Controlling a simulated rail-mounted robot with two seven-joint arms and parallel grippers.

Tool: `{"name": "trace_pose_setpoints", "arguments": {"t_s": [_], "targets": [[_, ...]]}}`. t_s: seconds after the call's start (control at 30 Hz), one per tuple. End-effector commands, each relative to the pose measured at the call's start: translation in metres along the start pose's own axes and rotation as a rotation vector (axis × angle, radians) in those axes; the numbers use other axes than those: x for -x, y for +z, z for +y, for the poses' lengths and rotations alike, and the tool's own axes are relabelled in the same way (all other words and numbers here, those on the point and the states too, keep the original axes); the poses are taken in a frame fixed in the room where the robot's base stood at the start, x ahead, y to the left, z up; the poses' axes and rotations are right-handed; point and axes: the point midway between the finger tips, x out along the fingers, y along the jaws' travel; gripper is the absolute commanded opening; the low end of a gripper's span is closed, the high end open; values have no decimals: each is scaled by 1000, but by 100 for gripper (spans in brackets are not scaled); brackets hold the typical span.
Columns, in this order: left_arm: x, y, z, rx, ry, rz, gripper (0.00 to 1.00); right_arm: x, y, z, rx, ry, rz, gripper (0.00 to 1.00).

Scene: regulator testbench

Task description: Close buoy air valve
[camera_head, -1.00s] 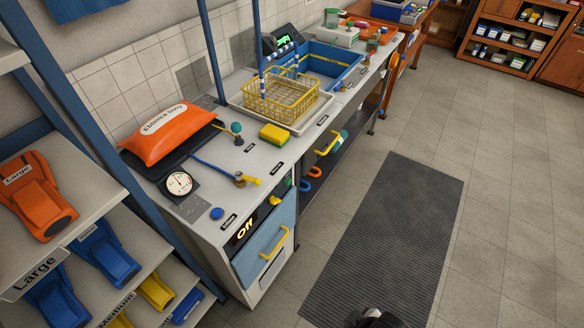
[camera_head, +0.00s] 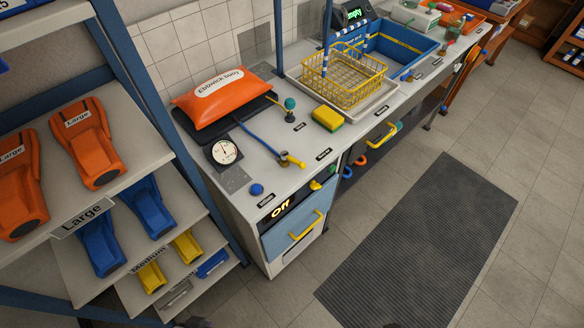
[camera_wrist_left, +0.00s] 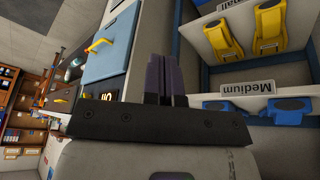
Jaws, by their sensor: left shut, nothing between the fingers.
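The orange buoy (camera_head: 222,98), lettered "Ebbwick buoy", lies on a black mat at the back of the bench. A blue hose (camera_head: 258,141) runs from its side to a brass fitting with a yellow handle (camera_head: 294,162) on the bench top. A stand with a teal knob (camera_head: 290,103) is right of the buoy, and a yellow knob (camera_head: 316,185) is on the front panel. My left gripper (camera_wrist_left: 166,60) is shut and empty in the left wrist view, well clear of the bench. My right gripper is not in view.
A round gauge (camera_head: 225,152), a blue button (camera_head: 256,190) and a panel lit "Off" (camera_head: 281,208) are near the bench's front left. A yellow sponge (camera_head: 327,119) and yellow basket (camera_head: 343,80) stand farther right. A sloped shelf rack (camera_head: 150,235) stands left; the floor mat is clear.

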Motion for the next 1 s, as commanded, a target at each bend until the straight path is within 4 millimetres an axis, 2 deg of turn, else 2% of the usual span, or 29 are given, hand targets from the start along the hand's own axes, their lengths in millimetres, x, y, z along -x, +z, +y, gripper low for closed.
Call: {"name": "trace_pose_setpoints", "arguments": {"t_s": [0.03, 0.17, 0.2, 0.3, 0.4, 0.5, 0.6, 0.7, 1.0], "targets": [[0, -26, 8, 49, 44, 60, 0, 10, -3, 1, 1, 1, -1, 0], [-5, -104, 39, 269, 238, 236, 0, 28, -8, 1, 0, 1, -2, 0], [-4, -129, 48, 345, 310, 281, 0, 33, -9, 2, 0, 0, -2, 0], [4, -187, 68, 538, 498, 364, 0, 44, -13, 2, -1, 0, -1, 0], [15, -237, 82, 713, 672, 407, 0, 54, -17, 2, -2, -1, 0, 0], [16, -270, 89, 856, 816, 421, 0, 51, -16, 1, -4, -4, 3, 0], [21, -294, 93, 958, 919, 420, 0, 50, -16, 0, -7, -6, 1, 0], [24, -307, 94, 1017, 979, 416, 0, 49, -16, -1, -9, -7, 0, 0], [26, -312, 94, 1044, 1006, 414, 0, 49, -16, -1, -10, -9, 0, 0]]}}
